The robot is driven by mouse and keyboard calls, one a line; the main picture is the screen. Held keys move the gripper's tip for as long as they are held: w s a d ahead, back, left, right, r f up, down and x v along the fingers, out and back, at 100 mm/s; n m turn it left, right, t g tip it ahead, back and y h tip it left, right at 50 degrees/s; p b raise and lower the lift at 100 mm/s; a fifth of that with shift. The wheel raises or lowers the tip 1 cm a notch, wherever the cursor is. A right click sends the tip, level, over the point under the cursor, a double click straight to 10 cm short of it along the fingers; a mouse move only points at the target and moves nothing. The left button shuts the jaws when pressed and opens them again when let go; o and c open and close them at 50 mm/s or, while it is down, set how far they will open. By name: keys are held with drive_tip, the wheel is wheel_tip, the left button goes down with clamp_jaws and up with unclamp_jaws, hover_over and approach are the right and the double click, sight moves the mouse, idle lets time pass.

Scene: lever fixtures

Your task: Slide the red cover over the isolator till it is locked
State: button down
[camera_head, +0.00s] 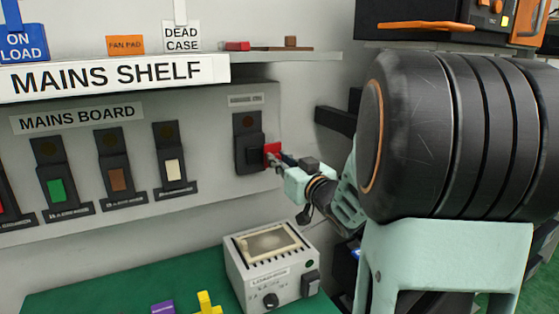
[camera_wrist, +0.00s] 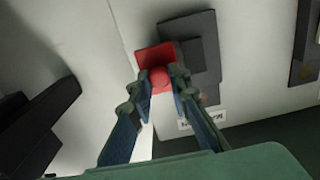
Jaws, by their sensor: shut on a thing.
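The red cover (camera_head: 272,150) is at the right edge of the isolator (camera_head: 248,150), a dark upright unit at the right end of the mains board. In the wrist view the cover (camera_wrist: 149,54) is a small red plate with a round red knob (camera_wrist: 159,78). It lies against the left side of the dark isolator (camera_wrist: 203,58) there; I cannot tell how far it overlaps. My gripper (camera_head: 279,158) is shut on the cover's knob, with one finger on each side in the wrist view (camera_wrist: 160,84). Most of the isolator's face is uncovered in the head view.
Three similar units, with green (camera_head: 56,190), brown (camera_head: 119,180) and cream (camera_head: 174,171) switches, stand left on the mains board. A white shelf (camera_head: 285,57) runs above. A white instrument box (camera_head: 270,265) stands below on the green bench (camera_head: 100,285).

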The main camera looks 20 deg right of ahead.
drive_tip(key=shift+a, duration=0.1)
drive_tip(key=shift+a+b, duration=1.35)
drive_tip(key=shift+a, duration=1.25)
drive_tip(key=c, duration=1.8)
unclamp_jaws()
drive_tip(key=shift+s+a, duration=0.1)
drive_tip(key=shift+a, duration=0.05)
drive_tip(key=shift+d, duration=0.25)
